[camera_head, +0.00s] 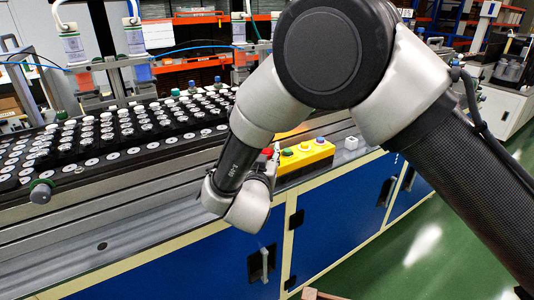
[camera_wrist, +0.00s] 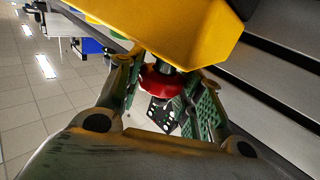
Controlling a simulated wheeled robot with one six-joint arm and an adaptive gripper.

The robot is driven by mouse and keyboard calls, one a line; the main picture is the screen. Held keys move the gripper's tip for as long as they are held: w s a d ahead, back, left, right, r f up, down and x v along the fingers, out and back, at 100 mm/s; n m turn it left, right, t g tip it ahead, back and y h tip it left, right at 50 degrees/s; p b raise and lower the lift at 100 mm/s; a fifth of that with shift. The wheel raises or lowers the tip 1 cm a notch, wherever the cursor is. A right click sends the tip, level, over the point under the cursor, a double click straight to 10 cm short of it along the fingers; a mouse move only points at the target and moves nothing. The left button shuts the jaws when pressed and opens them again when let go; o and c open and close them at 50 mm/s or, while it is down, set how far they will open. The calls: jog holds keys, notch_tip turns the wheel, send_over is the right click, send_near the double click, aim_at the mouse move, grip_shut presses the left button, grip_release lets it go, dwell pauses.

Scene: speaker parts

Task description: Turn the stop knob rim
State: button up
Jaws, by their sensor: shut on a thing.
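The red stop knob (camera_wrist: 160,84) sits on a dark stem on the yellow control box (camera_wrist: 185,28). In the wrist view my gripper (camera_wrist: 165,92) has one green-padded finger on each side of the knob's rim, shut on it. In the head view the red knob (camera_head: 267,152) shows at the left end of the yellow box (camera_head: 308,160), right by my wrist. My fingers there are mostly hidden behind the wrist.
At left a long black tray (camera_head: 60,178) holds rows of small round parts. Blue cabinets (camera_head: 200,262) are below.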

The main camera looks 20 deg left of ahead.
jog(key=shift+m+h, duration=0.6)
jog(key=shift+h, duration=0.7)
jog(key=o, duration=1)
jog(key=shift+o, duration=0.2)
jog(key=s, duration=1.2)
